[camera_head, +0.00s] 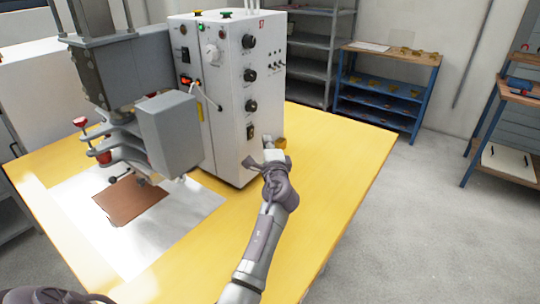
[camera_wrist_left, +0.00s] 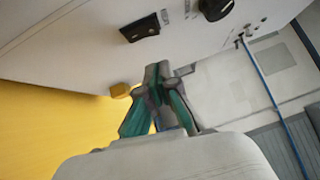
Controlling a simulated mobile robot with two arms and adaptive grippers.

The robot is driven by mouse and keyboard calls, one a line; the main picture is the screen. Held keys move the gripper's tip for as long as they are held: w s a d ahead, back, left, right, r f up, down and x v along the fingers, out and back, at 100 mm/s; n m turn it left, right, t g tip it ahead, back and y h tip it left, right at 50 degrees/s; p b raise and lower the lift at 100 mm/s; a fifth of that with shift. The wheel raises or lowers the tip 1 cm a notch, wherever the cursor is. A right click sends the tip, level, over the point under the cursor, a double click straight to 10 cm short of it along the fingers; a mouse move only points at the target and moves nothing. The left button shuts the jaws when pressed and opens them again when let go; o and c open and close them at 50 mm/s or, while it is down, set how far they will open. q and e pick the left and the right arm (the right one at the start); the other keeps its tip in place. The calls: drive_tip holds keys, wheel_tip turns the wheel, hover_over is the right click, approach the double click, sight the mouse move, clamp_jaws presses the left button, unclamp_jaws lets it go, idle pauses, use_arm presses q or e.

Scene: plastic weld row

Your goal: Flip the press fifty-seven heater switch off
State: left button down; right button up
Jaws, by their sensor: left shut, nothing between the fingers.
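The press control box (camera_head: 222,130) is a white cabinet, with a red number that looks like 57 at its upper right. A black rocker switch (camera_head: 250,131) sits low on its right side face, below several black knobs. The rocker also shows in the left wrist view (camera_wrist_left: 140,28); its label is too blurred to read, and I cannot tell its position. My left gripper (camera_head: 264,160) is shut and empty, just below the rocker, close to that face. In the left wrist view its fingertips (camera_wrist_left: 158,72) point at the panel, below and right of the rocker, apart from it. My right gripper is not in view.
The box stands on a yellow table (camera_head: 330,150). The press head (camera_head: 170,130) hangs left over a brown sheet (camera_head: 130,203). A small yellow piece (camera_head: 280,143) is beside the gripper. A blue-framed shelf (camera_head: 385,85) stands behind. The table's right part is clear.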

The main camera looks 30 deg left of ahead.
sight(254, 128)
use_arm(q)
drive_tip(key=a, duration=0.1)
drive_tip(key=a+p, duration=0.1)
drive_tip(key=a, duration=0.2)
drive_tip(key=shift+w+r, duration=0.25)
drive_tip(key=shift+r, duration=0.05)
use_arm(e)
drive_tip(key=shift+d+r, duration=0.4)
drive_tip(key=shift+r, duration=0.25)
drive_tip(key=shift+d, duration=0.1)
use_arm(q)
drive_tip(key=shift+a+r+p, duration=0.15)
drive_tip(key=shift+a+p, duration=0.1)
drive_tip(key=shift+p, duration=0.05)
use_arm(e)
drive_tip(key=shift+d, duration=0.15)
